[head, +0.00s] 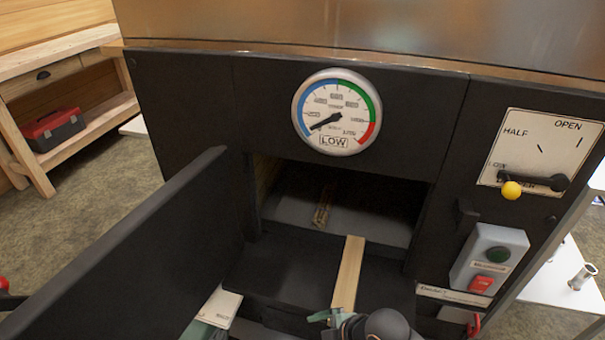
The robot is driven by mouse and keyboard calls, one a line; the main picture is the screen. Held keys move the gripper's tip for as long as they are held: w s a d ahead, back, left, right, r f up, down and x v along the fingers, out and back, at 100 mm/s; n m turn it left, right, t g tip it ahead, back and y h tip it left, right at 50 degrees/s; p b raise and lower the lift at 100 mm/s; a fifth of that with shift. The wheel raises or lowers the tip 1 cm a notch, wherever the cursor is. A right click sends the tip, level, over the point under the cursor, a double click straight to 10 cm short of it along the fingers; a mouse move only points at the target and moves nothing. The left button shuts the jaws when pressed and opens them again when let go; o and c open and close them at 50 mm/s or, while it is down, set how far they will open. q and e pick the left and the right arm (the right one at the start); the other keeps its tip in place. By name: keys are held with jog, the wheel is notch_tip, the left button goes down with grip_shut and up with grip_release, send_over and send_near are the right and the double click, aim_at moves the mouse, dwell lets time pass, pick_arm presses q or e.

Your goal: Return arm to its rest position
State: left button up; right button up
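My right gripper (332,317), with greenish fingers, is at the bottom edge of the head view, partly cut off by it. It is at the near end of a light wooden strip (349,270). The strip lies over the dark ledge before the firebox opening (340,205), its far end at the opening's lower edge. I cannot tell whether the fingers grip the strip or only overlap it. My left gripper cannot be made out. Inside the opening, a small piece of wood (323,207) lies on the grey floor.
The black firebox door (130,240) stands open on the left. Above is a round gauge (337,112) marked LOW. A workbench with a red toolbox (54,129) stands far left.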

jog(key=s+d+f+m+t+h, duration=0.25)
jog(key=s+d+m+t, duration=0.55)
jog(key=m, duration=1)
pick_arm(q)
jog(key=s+a+r+p, duration=0.2)
jog(key=a+r+p, duration=0.1)
jog(key=r+p, duration=0.7)
jog(key=p, duration=0.4)
jog(key=shift+a+r+n+y+p, duration=0.2)
jog(key=shift+r+n+y+p, duration=0.15)
jog(key=shift+n+y, duration=0.05)
pick_arm(e)
jog(key=s+d+r+g, duration=0.2)
jog(key=d+r, duration=0.3)
jog(key=r, duration=0.5)
jog(key=shift+s+d+r, duration=0.15)
jog(key=shift+d+r, duration=0.05)
pick_arm(q)
jog(key=shift+d, duration=0.1)
pick_arm(e)
jog(key=shift+h, duration=0.25)
